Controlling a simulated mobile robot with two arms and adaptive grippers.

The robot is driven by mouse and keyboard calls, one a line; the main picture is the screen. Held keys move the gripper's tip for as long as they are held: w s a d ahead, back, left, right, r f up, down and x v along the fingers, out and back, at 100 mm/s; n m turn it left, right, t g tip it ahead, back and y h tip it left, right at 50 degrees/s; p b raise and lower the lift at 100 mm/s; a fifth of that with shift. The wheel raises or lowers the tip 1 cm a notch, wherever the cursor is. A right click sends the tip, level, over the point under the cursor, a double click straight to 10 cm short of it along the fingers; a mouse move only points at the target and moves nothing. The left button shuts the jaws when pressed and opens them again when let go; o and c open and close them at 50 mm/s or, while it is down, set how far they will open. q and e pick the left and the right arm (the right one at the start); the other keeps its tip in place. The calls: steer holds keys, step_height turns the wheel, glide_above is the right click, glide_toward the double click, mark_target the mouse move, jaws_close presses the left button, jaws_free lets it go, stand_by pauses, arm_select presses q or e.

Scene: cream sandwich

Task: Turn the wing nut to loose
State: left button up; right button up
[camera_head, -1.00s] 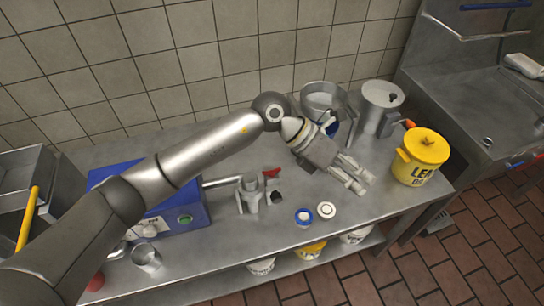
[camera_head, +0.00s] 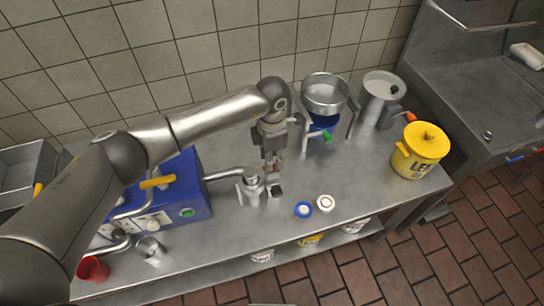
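A blue machine (camera_head: 187,195) stands on the left of the steel table, with a metal pipe fitting (camera_head: 250,188) reaching out to its right. At the fitting's right end is a small dark part (camera_head: 276,190). I cannot make out the wing nut clearly; it may be a small red part mostly hidden by my gripper. My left gripper (camera_head: 272,172) points down beside the fitting's right end, with its fingertips close to it. Contact and finger opening are too small to tell. My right gripper is not in view.
A metal bowl on a stand (camera_head: 325,92), a steel pot (camera_head: 383,100) and a yellow lidded bucket (camera_head: 420,150) are right. Two round lids (camera_head: 304,209) lie near the front edge. A metal cup (camera_head: 150,250) and red cup (camera_head: 93,269) stand front left.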

arm_select(q)
steer(key=shift+f, duration=1.15)
jaws_close()
